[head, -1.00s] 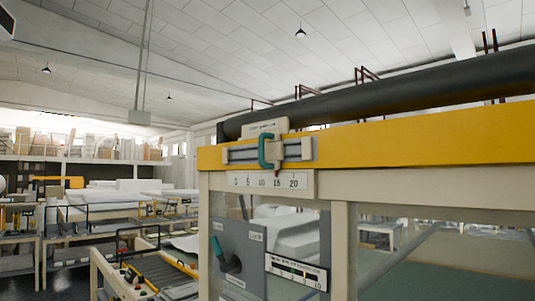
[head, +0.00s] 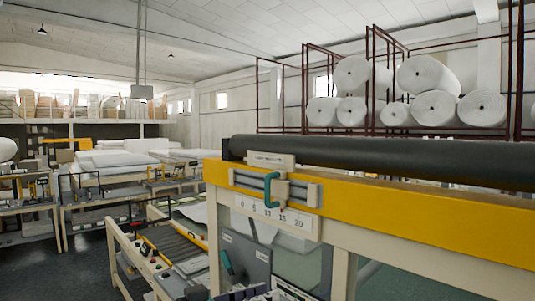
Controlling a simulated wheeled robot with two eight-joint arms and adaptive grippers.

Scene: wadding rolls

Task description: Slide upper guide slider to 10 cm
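The upper guide slider has a teal handle (head: 270,190) and sits on a grey rail at the left end of the yellow beam (head: 400,212). The scale plate (head: 258,213) below it is marked 0 to 20. The slider's small red pointer stands near the 15 mark. Part of what looks like my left gripper (head: 243,293) shows at the bottom edge, well below the slider and apart from it. Its fingers are cut off or too unclear to judge. My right gripper is not in view.
A long dark roller (head: 390,160) lies behind the yellow beam. A grey panel with a teal lever (head: 227,263) is below the scale. White rolls (head: 433,108) rest on a rack at the back right. A roller table (head: 165,250) stands at left.

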